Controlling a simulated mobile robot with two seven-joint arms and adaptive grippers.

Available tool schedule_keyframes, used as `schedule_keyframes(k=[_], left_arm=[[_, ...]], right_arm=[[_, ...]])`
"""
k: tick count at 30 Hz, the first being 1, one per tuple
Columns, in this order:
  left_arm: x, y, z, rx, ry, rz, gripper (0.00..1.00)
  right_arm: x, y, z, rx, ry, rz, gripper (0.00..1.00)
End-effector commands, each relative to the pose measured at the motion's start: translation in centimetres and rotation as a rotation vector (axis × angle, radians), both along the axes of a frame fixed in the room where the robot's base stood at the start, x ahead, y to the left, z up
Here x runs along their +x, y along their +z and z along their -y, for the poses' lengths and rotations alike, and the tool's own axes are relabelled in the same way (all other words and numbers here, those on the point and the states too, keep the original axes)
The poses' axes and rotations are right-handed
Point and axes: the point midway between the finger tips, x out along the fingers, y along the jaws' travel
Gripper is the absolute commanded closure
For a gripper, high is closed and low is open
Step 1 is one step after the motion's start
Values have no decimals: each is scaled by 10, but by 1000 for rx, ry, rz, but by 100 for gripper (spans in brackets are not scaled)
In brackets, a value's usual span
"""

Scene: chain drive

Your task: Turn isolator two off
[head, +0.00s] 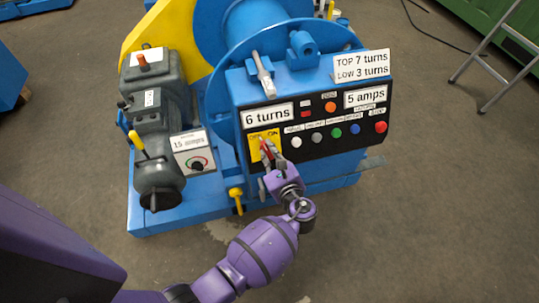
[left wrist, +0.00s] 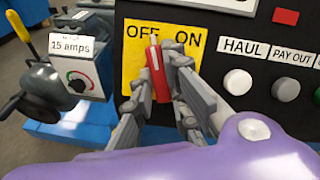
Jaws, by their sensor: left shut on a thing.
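The isolator is a red handle (head: 264,145) on a yellow plate (head: 255,139) marked OFF and ON, at the left of the black control panel. In the left wrist view the red handle (left wrist: 158,75) stands nearly upright, with its white tip between the two words, closer to OFF. My left gripper (head: 268,154) is shut on the handle; its grey fingers (left wrist: 157,80) lie on either side of it. No number for this isolator can be read. My right gripper is not in view.
White, grey, green, blue and red buttons (head: 337,132) sit right of the plate. A box with a dial marked 15 amps (head: 194,153) stands to the left, beside a grey motor (head: 155,115). A yellow-handled lever (head: 237,198) is below. A ladder (head: 492,65) stands at right.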

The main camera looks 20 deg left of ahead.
Motion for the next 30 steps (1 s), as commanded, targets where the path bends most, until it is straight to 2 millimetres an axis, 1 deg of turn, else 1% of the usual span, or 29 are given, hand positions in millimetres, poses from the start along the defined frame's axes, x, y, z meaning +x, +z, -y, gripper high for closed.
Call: schedule_keyframes(k=[6, 15, 21, 30], left_arm=[[1, -1, 1, -140, 85, 93, 100], [2, 1, 2, -280, 169, 188, 100], [2, 1, 2, -327, 197, 220, 100], [2, 1, 2, -349, 210, 235, 100]], right_arm=[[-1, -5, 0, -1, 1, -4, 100], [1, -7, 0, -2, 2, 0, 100], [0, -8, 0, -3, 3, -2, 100], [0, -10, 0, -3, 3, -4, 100]])
